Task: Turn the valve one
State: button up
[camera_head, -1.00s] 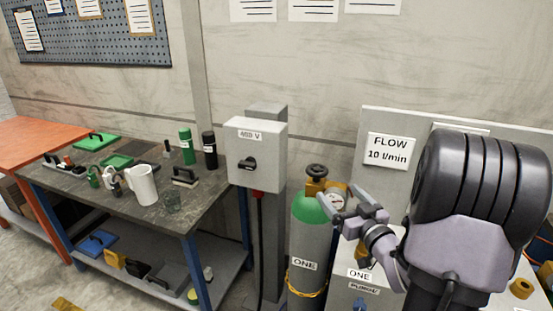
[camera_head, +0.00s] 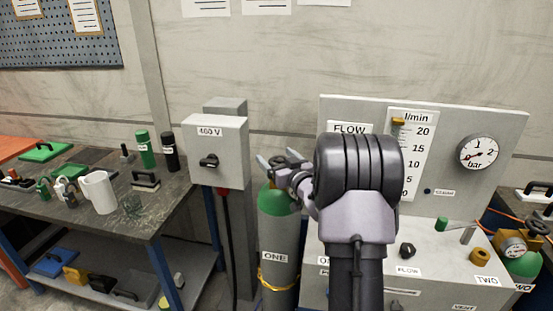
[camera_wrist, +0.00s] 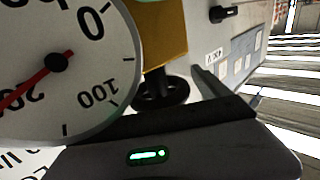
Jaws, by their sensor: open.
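The cylinder labelled ONE (camera_head: 275,238) is grey with a green shoulder and stands left of the panel. My gripper (camera_head: 277,160) is open at its top, in front of its valve, which is hidden in the head view. In the wrist view, valve one's black handwheel (camera_wrist: 162,92) shows beside a brass block (camera_wrist: 165,38), close above my gripper's dark body. A large round gauge (camera_wrist: 60,65) with a red needle fills the left of that view. I cannot tell whether the fingers touch the handwheel.
The 400 V switch box (camera_head: 216,150) stands on a post just left of the cylinder. A flow panel (camera_head: 450,118) with a bar gauge (camera_head: 479,152) stands to the right. Cylinder TWO (camera_head: 524,263) is at the far right. The workbench (camera_head: 85,215) with tools is at left.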

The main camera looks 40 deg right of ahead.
jog(key=c, duration=1.4)
jog(key=shift+r+n+y, duration=0.1)
jog(key=shift+n+y, duration=0.8)
jog(key=shift+y, duration=0.3)
jog(key=y+p, duration=0.1)
jog(key=n+y+p, duration=0.1)
jog(key=shift+a+r+y, duration=0.15)
jog(key=shift+r+y, duration=0.05)
jog(key=shift+y, duration=0.1)
jog(key=shift+a+n+y+p, duration=0.2)
jog(key=shift+n+y+p, duration=0.45)
jog(key=shift+n+y, duration=0.35)
jog(key=shift+a+f+n+y, duration=0.15)
jog(key=shift+f+n+y, duration=0.2)
jog(key=shift+y, duration=0.45)
jog(key=shift+r, duration=0.1)
jog(key=o, duration=1.4)
